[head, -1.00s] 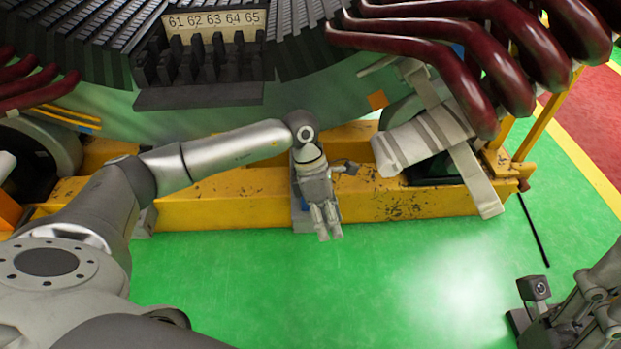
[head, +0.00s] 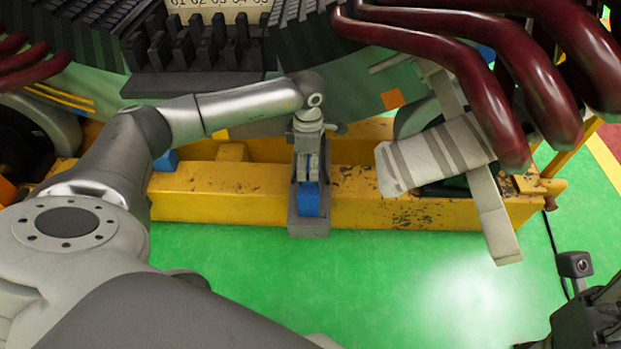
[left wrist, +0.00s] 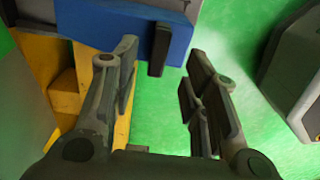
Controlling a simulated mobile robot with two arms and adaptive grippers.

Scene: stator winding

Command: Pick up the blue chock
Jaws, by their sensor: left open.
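The blue chock (head: 309,200) sits at the front of a grey bracket on the yellow beam, in the middle of the head view. My left gripper (head: 308,176) points down just above and behind it and hides its upper part. In the left wrist view a blue block (left wrist: 130,28) shows at the top left, past the open fingers (left wrist: 165,85), with a dark tab on its edge. The space between the fingers shows green floor and is empty. Part of my right gripper (head: 590,315) shows at the bottom right corner, its jaws unclear.
The yellow beam (head: 230,205) runs across under the large stator. Dark red coils (head: 545,80) hang at the upper right. A wrapped white bar (head: 435,155) leans right of the gripper. Another blue piece (head: 166,161) shows behind my left arm.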

